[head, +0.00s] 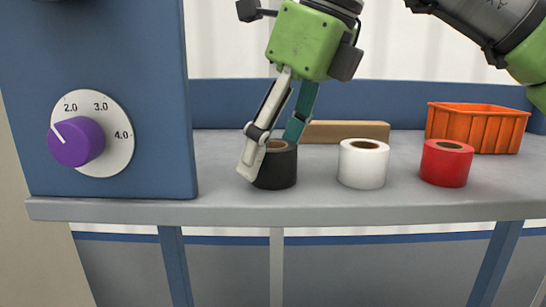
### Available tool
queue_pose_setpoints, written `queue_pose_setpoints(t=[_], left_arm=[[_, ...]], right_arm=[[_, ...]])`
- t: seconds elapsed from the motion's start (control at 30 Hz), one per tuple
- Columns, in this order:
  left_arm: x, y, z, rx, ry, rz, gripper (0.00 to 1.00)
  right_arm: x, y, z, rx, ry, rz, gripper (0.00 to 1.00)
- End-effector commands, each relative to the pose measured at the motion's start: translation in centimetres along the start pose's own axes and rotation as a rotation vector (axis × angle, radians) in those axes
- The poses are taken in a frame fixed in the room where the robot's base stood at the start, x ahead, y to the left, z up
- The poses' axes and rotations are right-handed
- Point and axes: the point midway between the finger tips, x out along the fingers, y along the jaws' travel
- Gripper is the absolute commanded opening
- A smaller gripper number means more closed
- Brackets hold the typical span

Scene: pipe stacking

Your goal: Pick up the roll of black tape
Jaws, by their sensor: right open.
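The roll of black tape (277,172) stands upright on the grey shelf at the middle of the head view. My right gripper (270,148) comes down over it from above, with its green body higher up. Its pale finger crosses in front of the roll's left side. Its teal finger reaches the far side of the roll's top, and its tip is partly hidden. The jaws are open around the roll; I cannot tell whether either finger touches it. My left gripper is not in view.
A white roll (363,170) and a red roll (446,168) stand to the right on the shelf (340,209). Behind are a tan block (345,131) and an orange bin (478,130). A blue panel with a purple knob (76,142) rises at left.

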Motion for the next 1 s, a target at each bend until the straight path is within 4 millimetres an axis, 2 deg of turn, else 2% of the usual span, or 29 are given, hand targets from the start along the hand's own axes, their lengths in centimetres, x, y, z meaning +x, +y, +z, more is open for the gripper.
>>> queue_pose_setpoints(t=[0.13,0.17,0.3,0.33,0.77,1.0], left_arm=[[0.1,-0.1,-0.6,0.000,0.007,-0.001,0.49],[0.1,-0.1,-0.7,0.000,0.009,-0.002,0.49],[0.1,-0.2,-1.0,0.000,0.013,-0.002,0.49],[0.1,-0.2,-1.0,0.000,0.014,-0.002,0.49],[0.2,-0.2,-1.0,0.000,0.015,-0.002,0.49],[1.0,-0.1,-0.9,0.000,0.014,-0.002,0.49]], right_arm=[[0.0,0.0,0.0,0.000,0.000,0.000,0.62],[0.0,0.0,0.0,0.000,0.000,0.000,0.60],[0.0,0.0,0.0,0.000,0.000,0.000,0.23],[0.0,0.0,0.0,0.000,0.000,0.000,0.19],[-0.3,0.0,0.1,0.000,-0.001,-0.001,0.19],[-2.0,0.1,1.0,0.000,-0.003,-0.002,0.19]])
